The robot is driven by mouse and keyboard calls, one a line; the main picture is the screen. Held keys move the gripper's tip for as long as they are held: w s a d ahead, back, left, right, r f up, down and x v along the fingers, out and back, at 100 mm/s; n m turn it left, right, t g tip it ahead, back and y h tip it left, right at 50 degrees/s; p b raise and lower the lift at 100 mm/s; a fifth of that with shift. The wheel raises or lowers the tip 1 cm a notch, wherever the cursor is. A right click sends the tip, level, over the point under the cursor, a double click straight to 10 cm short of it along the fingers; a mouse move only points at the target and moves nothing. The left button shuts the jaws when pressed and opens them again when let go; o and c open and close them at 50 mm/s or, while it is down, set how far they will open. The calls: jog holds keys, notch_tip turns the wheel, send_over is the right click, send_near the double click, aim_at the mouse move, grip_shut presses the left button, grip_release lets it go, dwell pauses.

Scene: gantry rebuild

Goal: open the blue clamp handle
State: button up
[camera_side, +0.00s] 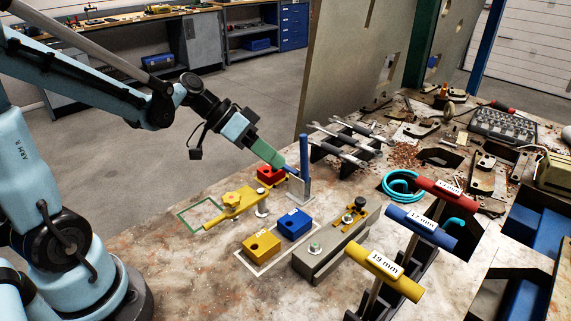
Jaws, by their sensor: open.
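The blue clamp handle (304,152) stands upright near the middle of the side view. Its grey lower part (306,190) rises from the stone-like table top. My gripper (292,172) reaches in from the upper left. Its tip is just left of the handle's lower half, and I cannot tell if it touches. My gripper is open, but its fingers are small and partly merge with the clamp behind. A red block (269,174) sits just below and left of the gripper tip.
A yellow clamp (236,202) lies left of the blue one. Blue (295,223) and yellow (261,246) blocks and a grey fixture bar (335,245) are in front. Labelled T-handles (383,270) stand right. Wrenches (345,143) rest on a rack behind.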

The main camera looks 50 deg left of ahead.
aim_at(303, 155)
jog(key=w+a+m+t+h, duration=0.2)
jog(key=a+m+t+h, duration=0.2)
jog(key=a+m+h, duration=0.4)
jog(key=shift+n, duration=0.5)
jog(key=x, duration=1.1)
jog(key=shift+w+f, duration=0.35)
jog(key=shift+w, duration=0.15)
grip_shut()
